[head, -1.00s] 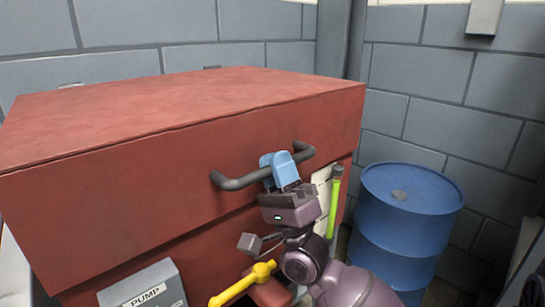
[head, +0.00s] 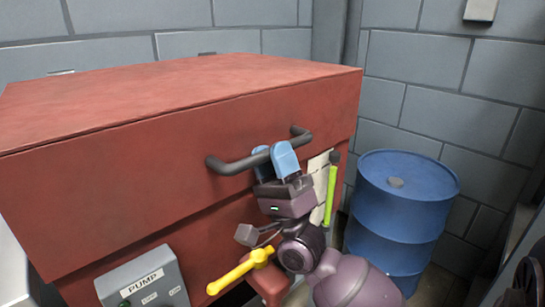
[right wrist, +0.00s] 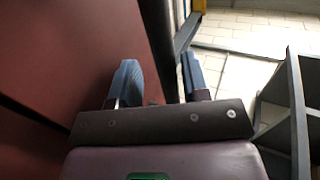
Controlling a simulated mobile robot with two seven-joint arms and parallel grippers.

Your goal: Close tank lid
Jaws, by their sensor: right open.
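The tank (head: 120,230) is a big red box with a broad red lid (head: 180,92), which lies level on top in the head view. A dark grey bar handle (head: 232,166) is fixed to the lid's front face. My right gripper (head: 275,160) is at the handle's middle with its blue fingers pointing up, overlapping the bar. The fingers are apart; I cannot tell whether they touch the bar. My left gripper is not in view.
A grey pump box (head: 145,278) stands at the tank's front, with a yellow lever (head: 238,272) to its right. An upright green-yellow bar (head: 330,195) is just right of my gripper. A blue drum (head: 400,215) stands right of the tank, near the block wall.

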